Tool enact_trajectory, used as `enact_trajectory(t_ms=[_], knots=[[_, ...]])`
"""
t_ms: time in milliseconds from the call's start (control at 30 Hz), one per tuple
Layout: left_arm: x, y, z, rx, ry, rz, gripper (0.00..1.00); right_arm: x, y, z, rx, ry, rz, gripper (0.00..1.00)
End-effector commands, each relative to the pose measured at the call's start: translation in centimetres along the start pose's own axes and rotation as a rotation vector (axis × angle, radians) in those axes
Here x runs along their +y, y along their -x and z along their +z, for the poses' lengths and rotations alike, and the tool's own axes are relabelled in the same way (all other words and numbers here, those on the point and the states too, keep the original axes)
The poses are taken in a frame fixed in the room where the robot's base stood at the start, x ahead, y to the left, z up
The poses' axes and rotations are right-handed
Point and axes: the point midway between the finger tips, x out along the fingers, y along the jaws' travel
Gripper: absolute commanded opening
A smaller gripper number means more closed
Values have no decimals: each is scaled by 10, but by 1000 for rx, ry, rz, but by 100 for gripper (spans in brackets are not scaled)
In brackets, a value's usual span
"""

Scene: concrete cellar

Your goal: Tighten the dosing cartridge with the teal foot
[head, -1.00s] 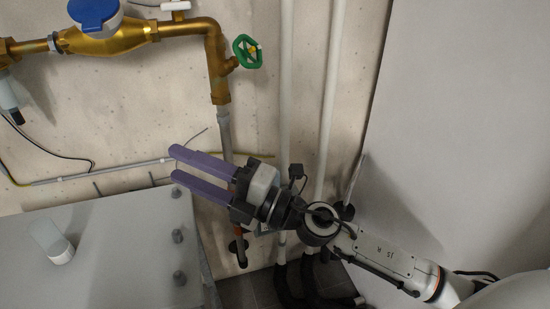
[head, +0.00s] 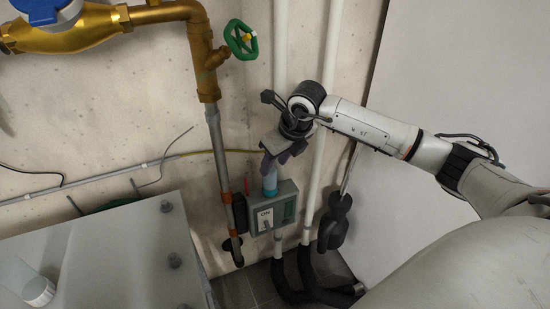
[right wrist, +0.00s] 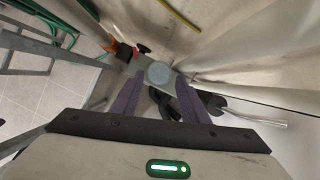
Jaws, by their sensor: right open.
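The dosing cartridge (head: 270,182), with teal showing at its lower part, stands upright on top of a grey box (head: 286,192) on the wall pipes. In the right wrist view its round, pale top (right wrist: 158,73) lies between the fingertips. My right gripper (head: 273,163) is open, with purple fingers pointing down just above the cartridge and hiding its upper end in the head view. The fingers also show in the right wrist view (right wrist: 158,84), one on each side of the cartridge; I cannot tell whether they touch it. My left gripper is not in view.
A brass pipe (head: 203,60) with a green handwheel (head: 241,39) runs above left. White vertical pipes (head: 330,100) stand close behind my right arm. A grey tank lid (head: 120,230) with bolts is at lower left, bearing a clear, white-ended cylinder (head: 39,291).

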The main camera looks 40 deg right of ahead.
Motion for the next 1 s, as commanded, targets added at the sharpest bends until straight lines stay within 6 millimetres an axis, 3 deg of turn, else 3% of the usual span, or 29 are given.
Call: enact_trajectory(t_ms=[300,500,900,1000], knots=[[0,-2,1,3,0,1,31,2,-58,-1,2,-1,5,41],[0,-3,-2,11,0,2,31,2,-82,0,-1,0,4,41],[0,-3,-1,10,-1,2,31,2,-89,0,-2,2,3,41],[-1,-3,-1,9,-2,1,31,2,-89,0,-2,2,4,26]])
